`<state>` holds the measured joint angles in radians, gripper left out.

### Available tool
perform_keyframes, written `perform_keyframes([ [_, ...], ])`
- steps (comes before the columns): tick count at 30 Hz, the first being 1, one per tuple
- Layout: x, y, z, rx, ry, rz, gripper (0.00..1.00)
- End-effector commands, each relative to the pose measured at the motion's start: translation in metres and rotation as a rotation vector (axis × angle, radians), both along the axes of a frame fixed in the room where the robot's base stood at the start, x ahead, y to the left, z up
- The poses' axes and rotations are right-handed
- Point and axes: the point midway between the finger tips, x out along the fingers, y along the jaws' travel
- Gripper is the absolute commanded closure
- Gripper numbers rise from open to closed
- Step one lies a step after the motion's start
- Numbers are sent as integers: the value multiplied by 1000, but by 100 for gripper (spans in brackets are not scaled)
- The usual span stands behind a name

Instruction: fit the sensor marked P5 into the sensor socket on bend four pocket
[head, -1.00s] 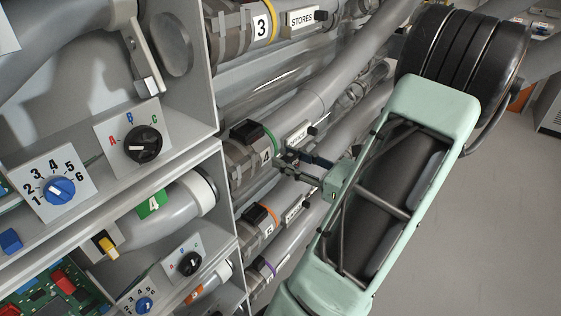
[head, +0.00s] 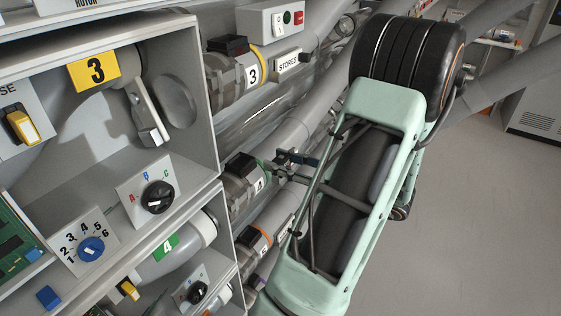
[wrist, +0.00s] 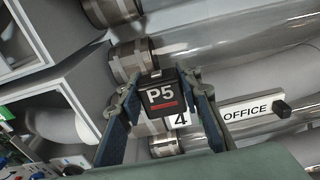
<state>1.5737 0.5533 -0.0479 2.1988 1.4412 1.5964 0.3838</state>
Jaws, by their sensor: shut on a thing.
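My gripper (head: 284,163) is shut on the sensor marked P5 (wrist: 160,97), a small dark block with white lettering and a red stripe. In the wrist view it sits between the two blue fingers, its marked face toward the camera. The bend four coupling (head: 240,187), grey with a white 4 label (wrist: 180,119), is just beyond the fingertips. A black block (head: 239,163) shows on top of this coupling in the head view. The sensor hides part of the coupling in the wrist view. I cannot tell whether the sensor touches or sits in the socket.
An OFFICE sign (wrist: 251,108) stands close right of the fingers. Coupling three (head: 233,78) and its STORES sign (head: 288,65) are above; an orange-ringed coupling (head: 252,245) is below. Shelf walls (head: 212,110) stand at left. Open floor (head: 470,200) lies right.

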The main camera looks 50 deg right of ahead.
Motion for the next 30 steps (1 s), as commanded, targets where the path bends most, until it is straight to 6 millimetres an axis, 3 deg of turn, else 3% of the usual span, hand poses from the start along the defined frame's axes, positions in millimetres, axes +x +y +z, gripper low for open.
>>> perform_keyframes([
  [8,13,2,1,-1,-1,2,93],
  [30,87,8,0,-1,-1,3,93],
])
